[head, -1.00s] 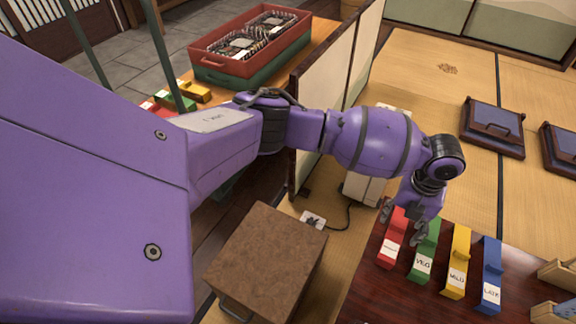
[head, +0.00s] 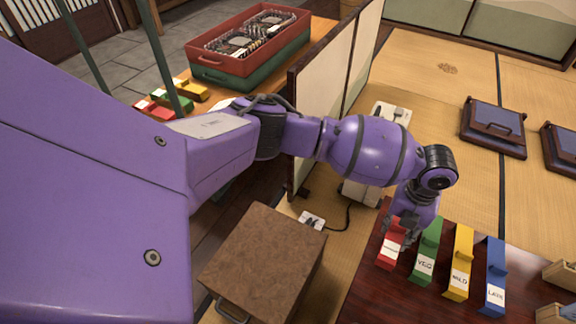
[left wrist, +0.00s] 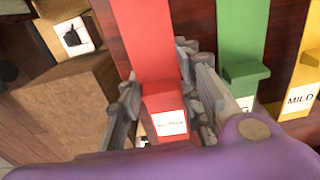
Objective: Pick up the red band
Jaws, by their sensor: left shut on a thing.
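The red band (head: 387,255), with a white label, lies on the dark red wooden table at the left end of a row of coloured bands. My left gripper (head: 402,232) is over it in the head view and shut on it. In the left wrist view the red band (left wrist: 164,95) runs between the two grey fingers of the gripper (left wrist: 160,80), one on each side. The fingers hide part of the band in the head view. I cannot tell any lift off the table. My right gripper is not in view.
A green band (head: 426,252), a yellow band (head: 458,262) and a blue band (head: 494,275) lie to the right. A brown box (head: 265,255) stands left of the table. A folding screen (head: 322,110) stands behind my arm. Wooden holders (head: 560,273) are at the far right.

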